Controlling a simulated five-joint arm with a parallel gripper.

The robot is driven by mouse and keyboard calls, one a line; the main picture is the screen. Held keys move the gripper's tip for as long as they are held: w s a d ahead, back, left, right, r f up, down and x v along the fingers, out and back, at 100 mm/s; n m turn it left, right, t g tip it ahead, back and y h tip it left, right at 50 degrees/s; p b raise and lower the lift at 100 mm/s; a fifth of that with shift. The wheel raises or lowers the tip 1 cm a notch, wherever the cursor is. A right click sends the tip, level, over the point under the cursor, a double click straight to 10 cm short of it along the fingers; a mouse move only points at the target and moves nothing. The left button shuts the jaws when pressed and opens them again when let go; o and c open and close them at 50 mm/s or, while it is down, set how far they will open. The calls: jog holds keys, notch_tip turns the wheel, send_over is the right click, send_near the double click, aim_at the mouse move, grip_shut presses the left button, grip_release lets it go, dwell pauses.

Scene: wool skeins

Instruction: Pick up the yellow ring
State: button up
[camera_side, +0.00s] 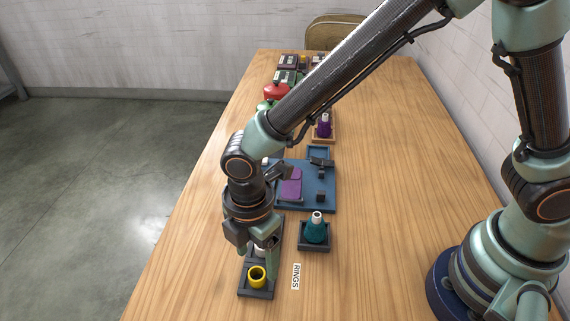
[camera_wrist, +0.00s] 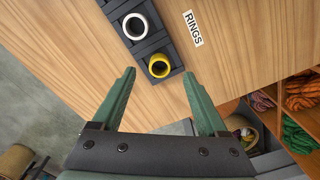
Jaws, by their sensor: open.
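The yellow ring (camera_side: 257,283) stands in the near end of a dark rack (camera_side: 254,294) in the side view, its opening facing up. In the wrist view the yellow ring (camera_wrist: 159,76) sits at the rack's near end, beyond and between the fingertips. The gripper's two fingers (camera_wrist: 158,74) are spread wide in the wrist view. I cannot tell their exact height above the ring.
A white ring (camera_wrist: 126,32) sits in the same rack beside the yellow one. A "RINGS" label (camera_side: 296,276) lies to the right. A teal skein (camera_side: 316,232) stands in a small tray, and a blue tray (camera_side: 325,184) lies farther back. The tabletop on the right is clear.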

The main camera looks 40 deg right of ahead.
aim_at(257, 269)
notch_tip(257, 269, down, 4)
jog(key=shift+a+f, duration=0.1)
jog(key=shift+c, duration=0.3)
grip_shut()
